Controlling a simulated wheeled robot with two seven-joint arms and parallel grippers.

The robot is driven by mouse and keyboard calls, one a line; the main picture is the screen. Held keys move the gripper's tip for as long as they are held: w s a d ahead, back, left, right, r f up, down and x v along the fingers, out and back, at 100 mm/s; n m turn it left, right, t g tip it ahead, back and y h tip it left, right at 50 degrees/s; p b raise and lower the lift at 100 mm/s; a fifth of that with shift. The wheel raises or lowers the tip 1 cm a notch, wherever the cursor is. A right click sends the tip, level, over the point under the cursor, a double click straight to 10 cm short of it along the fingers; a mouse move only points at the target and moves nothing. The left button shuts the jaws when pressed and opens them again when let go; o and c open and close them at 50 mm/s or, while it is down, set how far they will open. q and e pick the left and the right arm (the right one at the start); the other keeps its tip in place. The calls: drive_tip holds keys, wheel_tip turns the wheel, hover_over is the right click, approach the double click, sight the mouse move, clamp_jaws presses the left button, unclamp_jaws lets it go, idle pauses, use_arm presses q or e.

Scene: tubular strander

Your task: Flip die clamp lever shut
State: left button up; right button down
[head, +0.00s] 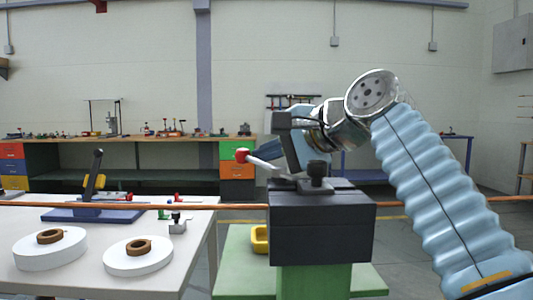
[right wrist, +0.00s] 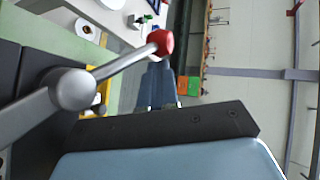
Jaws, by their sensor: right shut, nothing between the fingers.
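The die clamp lever is a silver arm (head: 265,164) with a red knob (head: 242,155), on top of a dark block (head: 322,222). It slants up to the left from its pivot. In the right wrist view the lever (right wrist: 122,65) runs from a round silver hub to the red knob (right wrist: 162,42). My right gripper (head: 272,151) is shut and empty, close to the lever on its far side; its fingers (right wrist: 158,72) show just below the knob in the wrist view. I cannot tell whether they touch the lever. My left gripper is not in view.
A copper-coloured strand (head: 140,205) runs across at the block's height. A white table (head: 200,240) at left carries white discs with brown rings (head: 50,237) and a blue-based fixture (head: 90,214). A yellow bin (head: 260,239) sits beside the green pedestal (head: 312,281).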

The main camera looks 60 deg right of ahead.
drive_tip(key=shift+w+a, duration=0.3)
idle(0.6)
drive_tip(key=p+v, duration=0.2)
drive_tip(key=v, duration=1.1)
drive_tip(key=shift+w+r, duration=0.1)
drive_tip(key=shift+s+a+r, duration=0.1)
drive_tip(key=shift+s, duration=0.3)
